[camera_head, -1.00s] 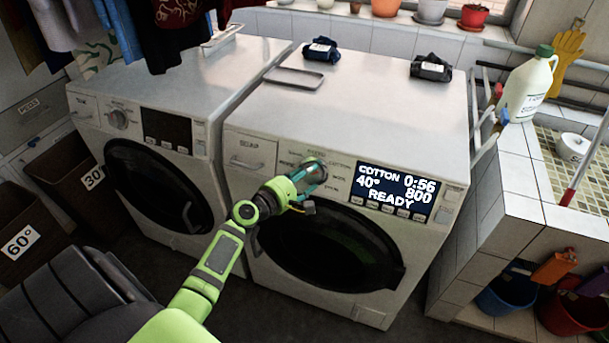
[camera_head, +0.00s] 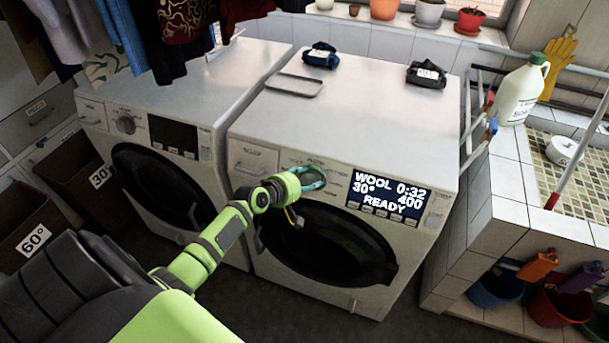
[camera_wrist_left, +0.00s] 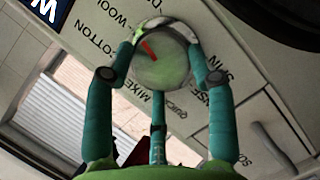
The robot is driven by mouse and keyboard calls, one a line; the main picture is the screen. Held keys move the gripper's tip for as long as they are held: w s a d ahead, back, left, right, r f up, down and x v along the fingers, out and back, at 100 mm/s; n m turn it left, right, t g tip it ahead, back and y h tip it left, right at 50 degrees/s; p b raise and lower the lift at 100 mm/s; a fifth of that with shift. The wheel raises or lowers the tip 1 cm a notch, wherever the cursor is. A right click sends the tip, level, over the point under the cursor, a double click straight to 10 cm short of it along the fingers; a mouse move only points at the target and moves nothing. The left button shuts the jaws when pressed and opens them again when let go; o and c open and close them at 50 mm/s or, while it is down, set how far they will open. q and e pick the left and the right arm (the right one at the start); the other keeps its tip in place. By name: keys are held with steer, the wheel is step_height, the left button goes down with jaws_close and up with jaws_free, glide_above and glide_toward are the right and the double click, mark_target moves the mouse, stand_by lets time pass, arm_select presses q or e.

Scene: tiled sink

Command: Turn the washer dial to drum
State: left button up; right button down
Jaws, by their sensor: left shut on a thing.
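The right-hand washer (camera_head: 345,110) shows WOOL, 30°, 0:32, 400 and READY on its display (camera_head: 390,195). Its round dial (camera_head: 312,176) is left of the display. My left gripper (camera_head: 318,181) is shut around the dial, with green fingers on its sides. In the left wrist view the dial (camera_wrist_left: 162,68) is grey, with a red mark pointing to the upper left, toward the WOOL label. COTTON, MIXED, QUICK, RINSE and SPIN labels also ring it; one label starting with D is cut off by the frame edge. My right gripper is not in view.
A second washer (camera_head: 150,160) with its own dial stands to the left. A tray (camera_head: 294,85) and two dark bundles lie on top of the right washer. A tiled ledge with a white jug (camera_head: 522,92) is to the right. Clothes hang at the upper left.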

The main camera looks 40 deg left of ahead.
arm_select(q)
steer(key=m+p, duration=0.1)
steer(key=m+g+p, duration=0.1)
steer(key=m, duration=0.1)
steer(key=shift+d+r+y+p, duration=0.2)
steer(key=shift+d+y+p, duration=0.1)
steer(key=shift+p, duration=0.05)
steer(key=m, duration=0.1)
steer(key=m+g+y+p, duration=0.1)
steer(key=shift+d+f+m, duration=0.1)
steer(key=shift+f+m, duration=0.2)
steer(key=shift+s+f, duration=0.1)
steer(key=o, duration=1.1)
steer(key=shift+o, duration=0.2)
steer(key=shift+w, duration=0.2)
